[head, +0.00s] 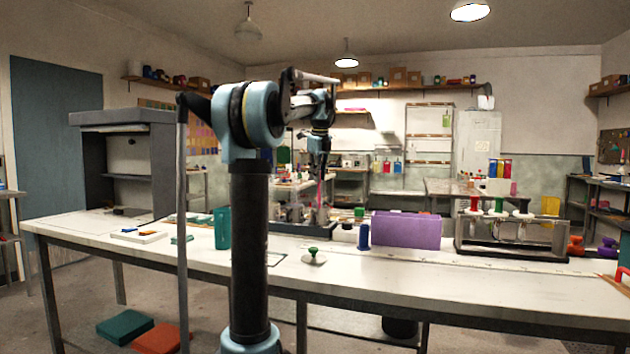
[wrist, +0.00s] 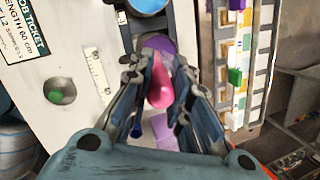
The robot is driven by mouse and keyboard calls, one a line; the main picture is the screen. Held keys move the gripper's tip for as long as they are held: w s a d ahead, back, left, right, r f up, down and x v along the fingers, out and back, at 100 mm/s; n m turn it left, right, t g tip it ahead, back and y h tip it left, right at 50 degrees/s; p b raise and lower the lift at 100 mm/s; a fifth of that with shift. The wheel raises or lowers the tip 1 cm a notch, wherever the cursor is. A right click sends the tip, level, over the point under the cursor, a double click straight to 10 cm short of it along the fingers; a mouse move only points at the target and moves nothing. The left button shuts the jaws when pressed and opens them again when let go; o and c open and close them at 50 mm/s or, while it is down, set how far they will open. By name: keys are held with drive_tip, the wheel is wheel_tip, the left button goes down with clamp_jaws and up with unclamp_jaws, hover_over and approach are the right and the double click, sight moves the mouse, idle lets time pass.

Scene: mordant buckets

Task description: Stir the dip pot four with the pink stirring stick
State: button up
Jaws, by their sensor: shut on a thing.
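My gripper (head: 319,170) is shut on the pink stirring stick (wrist: 158,88), seen between the fingers in the wrist view. In the head view the stick (head: 320,191) hangs below my gripper, over the dark tray area on the bench. In the wrist view a round purple pot opening (wrist: 158,44) lies just beyond the stick's near end, with a blue one (wrist: 148,5) past it at the top edge. I cannot tell which pot is number four, nor whether the stick's tip is inside the purple one.
A purple box (head: 405,231) and a blue peg (head: 364,236) stand right of the tray area. A green-knobbed object (head: 314,256) sits at the bench front. A teal cup (head: 222,228) is to the left. A rack with coloured knobs (head: 512,236) stands at the right.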

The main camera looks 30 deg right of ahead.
drive_tip(key=shift+w+v, duration=0.15)
drive_tip(key=shift+v, duration=0.85)
drive_tip(key=shift+w+v, duration=0.15)
drive_tip(key=shift+v, duration=0.85)
drive_tip(key=shift+w+v, duration=0.2)
drive_tip(key=shift+v, duration=0.8)
drive_tip(key=shift+a+r, duration=0.15)
drive_tip(key=shift+r, duration=0.05)
wheel_tip(320, 180, up, 11)
idle(0.3)
